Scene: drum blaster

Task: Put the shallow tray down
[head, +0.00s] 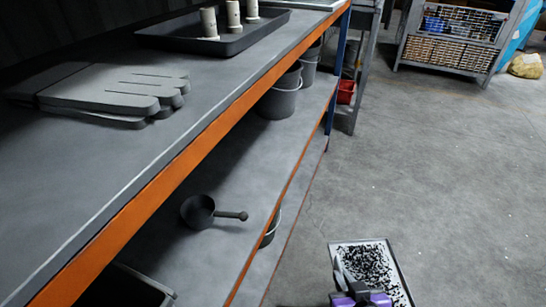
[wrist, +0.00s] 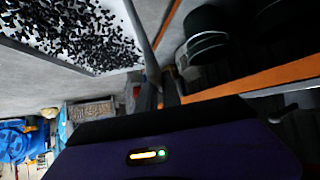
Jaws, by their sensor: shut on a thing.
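The shallow tray (head: 360,242) is pale with a thin rim and carries many small loose black pieces. It is at the bottom of the head view, in front of the grey floor and right of the bench. In the wrist view the tray (wrist: 42,56) fills the upper left. My gripper (head: 348,280), with purple parts, is shut on the tray at its near left side. The exact contact between the fingers and the rim is hard to make out. The near end of the tray is cut off by the picture edge.
A grey workbench (head: 75,165) with an orange edge runs along the left. It bears grey slabs (head: 105,92) and a dark tray (head: 232,44) with pale cylinders. The lower shelf (head: 285,150) holds a dark ladle (head: 198,211) and buckets (head: 280,100). Open floor (head: 450,170) lies right.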

